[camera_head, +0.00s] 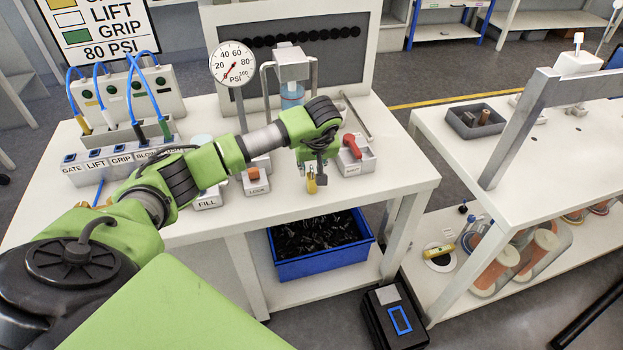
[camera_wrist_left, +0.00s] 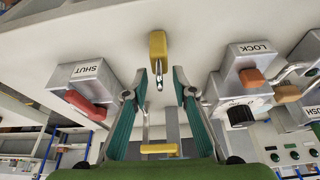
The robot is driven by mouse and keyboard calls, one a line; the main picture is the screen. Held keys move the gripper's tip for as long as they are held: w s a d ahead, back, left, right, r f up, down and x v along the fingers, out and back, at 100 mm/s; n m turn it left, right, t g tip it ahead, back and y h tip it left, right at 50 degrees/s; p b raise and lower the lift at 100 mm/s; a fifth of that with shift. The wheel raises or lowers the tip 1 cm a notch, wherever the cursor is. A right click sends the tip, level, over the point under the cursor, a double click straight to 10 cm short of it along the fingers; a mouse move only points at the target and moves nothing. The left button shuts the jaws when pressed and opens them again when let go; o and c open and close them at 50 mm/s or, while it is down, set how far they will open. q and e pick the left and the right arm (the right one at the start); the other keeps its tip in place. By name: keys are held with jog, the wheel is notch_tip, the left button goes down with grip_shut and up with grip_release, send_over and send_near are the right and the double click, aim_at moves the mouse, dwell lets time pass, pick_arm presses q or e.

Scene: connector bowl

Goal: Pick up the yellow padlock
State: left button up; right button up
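The yellow padlock (camera_head: 311,186) is at the front edge of the white bench, between the LOCK box and the SHUT box. In the left wrist view the padlock (camera_wrist_left: 158,46) lies just beyond my fingertips, and its metal shackle points back between them. My left gripper (camera_head: 317,172) is right at the padlock in the head view. In the wrist view the left gripper (camera_wrist_left: 161,74) is open, with a finger on each side of the shackle and gaps visible. The padlock body is outside the fingers. My right gripper is not in view.
The SHUT box with its red handle (camera_head: 352,146) stands close to the right of the gripper, the LOCK box (camera_head: 257,186) to the left. A pressure gauge (camera_head: 232,64) and a metal press (camera_head: 293,65) stand behind. A blue bin (camera_head: 319,265) sits below.

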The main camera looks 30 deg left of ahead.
pick_arm(q)
grip_shut()
jog(key=shift+r, duration=0.1)
